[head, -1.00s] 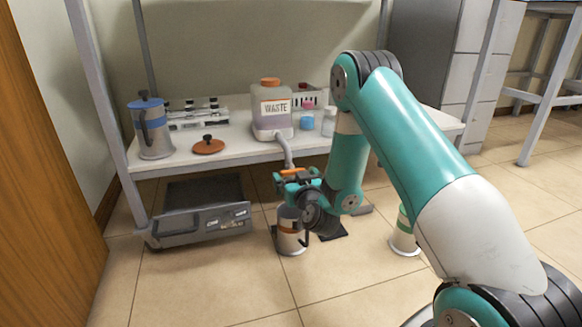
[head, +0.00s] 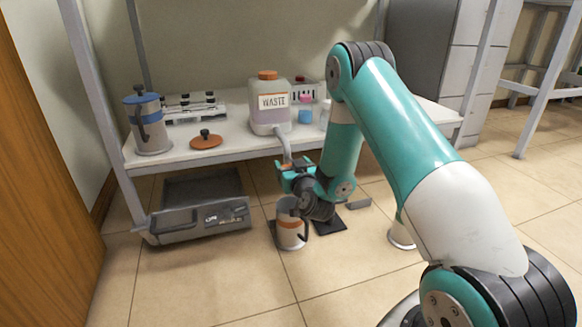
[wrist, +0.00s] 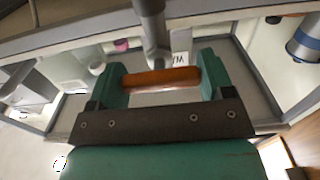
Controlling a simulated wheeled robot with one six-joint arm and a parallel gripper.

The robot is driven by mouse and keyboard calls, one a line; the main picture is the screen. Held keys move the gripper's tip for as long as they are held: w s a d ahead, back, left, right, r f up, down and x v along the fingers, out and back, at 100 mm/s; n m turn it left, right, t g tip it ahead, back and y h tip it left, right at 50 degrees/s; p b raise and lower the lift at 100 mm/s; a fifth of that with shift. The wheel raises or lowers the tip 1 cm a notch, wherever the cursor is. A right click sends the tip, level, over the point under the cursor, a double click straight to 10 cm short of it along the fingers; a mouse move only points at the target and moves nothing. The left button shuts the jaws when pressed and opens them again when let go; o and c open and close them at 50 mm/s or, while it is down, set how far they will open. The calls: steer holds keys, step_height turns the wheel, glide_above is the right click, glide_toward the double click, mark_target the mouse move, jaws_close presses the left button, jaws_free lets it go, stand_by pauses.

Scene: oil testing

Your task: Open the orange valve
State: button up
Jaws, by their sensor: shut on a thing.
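The orange valve handle (wrist: 160,78) lies between the two teal fingers of my gripper (wrist: 161,74) in the wrist view. My gripper is shut on it, one finger near each end of the bar. The grey spout pipe (wrist: 152,30) meets the handle in the middle. In the head view, my gripper (head: 296,178) is at the lower end of the pipe (head: 284,147), which comes from the waste jug (head: 270,108) on the shelf. Only a small bit of the orange handle (head: 286,166) shows there; my gripper hides the rest.
A metal mug (head: 291,232) with an orange band stands on the floor below my gripper. A blue-lidded canister (head: 149,125) and an orange lid (head: 206,141) are on the shelf (head: 225,152). The front floor is clear.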

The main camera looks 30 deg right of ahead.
steer(key=shift+r+p, duration=0.1)
steer(key=shift+p, duration=0.35)
steer(key=n+p, duration=0.1)
steer(key=p, duration=0.1)
steer(key=n+p, duration=0.2)
steer(key=p, duration=0.1)
steer(key=shift+r, duration=0.25)
steer(key=n+p, duration=0.4)
steer(key=p, duration=0.2)
steer(key=shift+s+f, duration=0.1)
steer(key=n+p, duration=0.2)
steer(key=n, duration=0.1)
steer(key=n+p, duration=0.2)
steer(key=shift+f+n, duration=0.2)
steer(key=shift+n, duration=0.2)
steer(key=shift+a+f+n+p, duration=0.15)
steer(key=shift+n+p, duration=1.05)
steer(key=shift+n, duration=1.4)
steer(key=shift+f, duration=0.1)
